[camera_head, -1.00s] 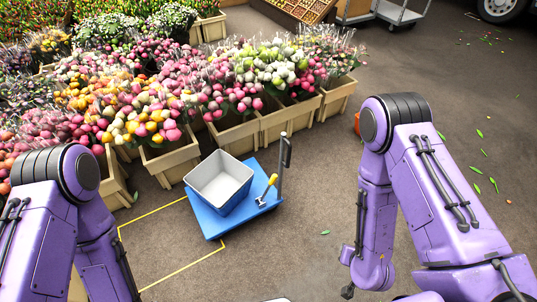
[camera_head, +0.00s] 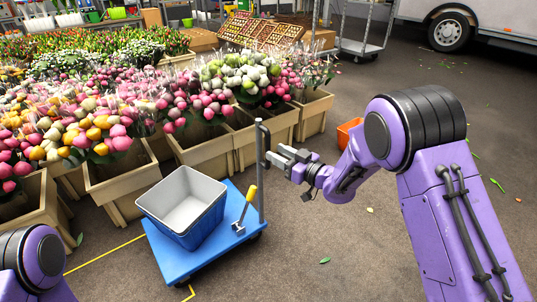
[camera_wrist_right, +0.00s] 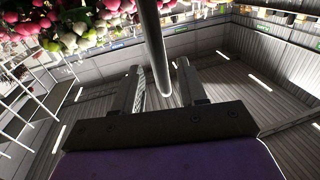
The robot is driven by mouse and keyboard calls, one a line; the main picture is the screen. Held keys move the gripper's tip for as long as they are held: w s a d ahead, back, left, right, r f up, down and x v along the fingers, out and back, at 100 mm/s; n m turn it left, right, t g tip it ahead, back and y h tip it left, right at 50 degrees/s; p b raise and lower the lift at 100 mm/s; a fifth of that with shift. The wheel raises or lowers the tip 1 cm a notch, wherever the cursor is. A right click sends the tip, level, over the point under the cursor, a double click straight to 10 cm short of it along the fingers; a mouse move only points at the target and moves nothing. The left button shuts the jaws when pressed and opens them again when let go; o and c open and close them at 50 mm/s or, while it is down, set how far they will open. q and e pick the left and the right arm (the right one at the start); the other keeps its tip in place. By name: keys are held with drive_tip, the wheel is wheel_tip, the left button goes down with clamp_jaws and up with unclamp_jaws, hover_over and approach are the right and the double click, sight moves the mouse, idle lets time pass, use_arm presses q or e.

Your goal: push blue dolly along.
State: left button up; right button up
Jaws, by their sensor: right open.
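The blue dolly (camera_head: 178,262) stands on the floor at lower centre in the head view. It carries a blue and white crate (camera_head: 190,228) and a yellow-handled tool (camera_head: 247,203). Its grey upright handle (camera_head: 261,185) rises at its right corner, with a dark grip near the top. My right gripper (camera_head: 274,154) is open, its fingertips at the handle's right side. In the right wrist view the handle bar (camera_wrist_right: 153,45) runs between the two open fingers; I cannot tell whether they touch it. My left gripper is out of view; only part of that arm shows.
Wooden planters (camera_head: 113,186) of tulips line the left and back, close to the dolly. Yellow lines (camera_head: 105,254) mark the floor at lower left. An orange container (camera_head: 348,132) stands behind my right arm. A cart (camera_head: 361,47) and white vehicle (camera_head: 480,22) stand farther back.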

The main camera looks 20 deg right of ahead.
drive_tip(key=b+x, duration=0.1)
drive_tip(key=x, duration=0.3)
drive_tip(key=shift+w+a, duration=0.15)
drive_tip(key=shift+w, duration=0.2)
clamp_jaws()
drive_tip(key=shift+f, duration=0.1)
